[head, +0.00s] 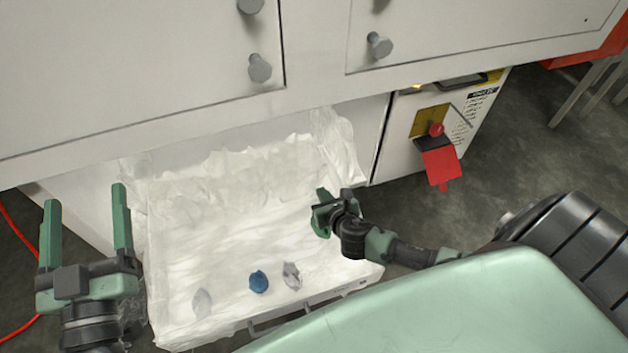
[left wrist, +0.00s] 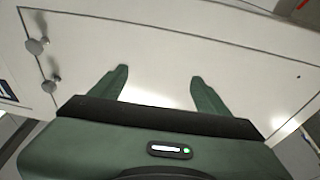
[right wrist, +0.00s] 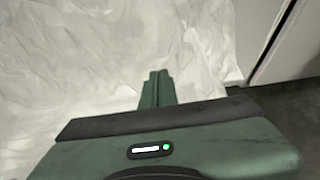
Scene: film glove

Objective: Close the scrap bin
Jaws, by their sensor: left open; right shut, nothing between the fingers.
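The scrap bin (head: 262,322) is a pulled-out drawer under the white cabinet, lined with white plastic film. Scraps lie in it near its front: a blue one (head: 259,281), a grey-white one (head: 292,275) and a pale one (head: 202,303). My left gripper (head: 84,205) is open and empty at the bin's left side, fingers pointing toward the cabinet; it also shows in the left wrist view (left wrist: 160,88). My right gripper (head: 322,212) is shut and empty over the bin's right side. The right wrist view shows its closed fingers (right wrist: 157,85) in front of the film (right wrist: 80,60).
White cabinet doors with grey knobs (head: 260,68) overhang the bin. A white machine (head: 400,130) with a red switch flap (head: 440,163) stands right of it. A red cable (head: 14,235) lies on the floor at left. My pale green body fills the lower right.

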